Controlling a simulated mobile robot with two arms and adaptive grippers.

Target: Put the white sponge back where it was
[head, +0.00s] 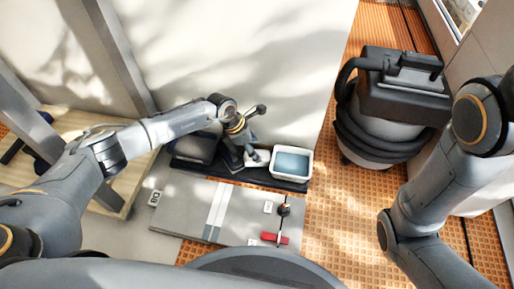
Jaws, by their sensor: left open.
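The white sponge (258,157) appears as a small pale block on a dark tray (235,175), just left of a white tub (291,177) holding bluish water. My left gripper (244,161) reaches down from the left over the tray. Its jaws are open, with the fingertips close beside the sponge's left side. I cannot tell whether they touch it, and the gripper partly covers that area. My right arm comes in at the right, but its gripper is out of view.
A dark box (195,148) stands at the tray's left end. In front lies a grey tile panel (185,208) with a dark knob (284,209) and a red piece (275,238). A vacuum cleaner (395,100) stands at the right on orange tiled floor. A pale wall (240,60) rises behind.

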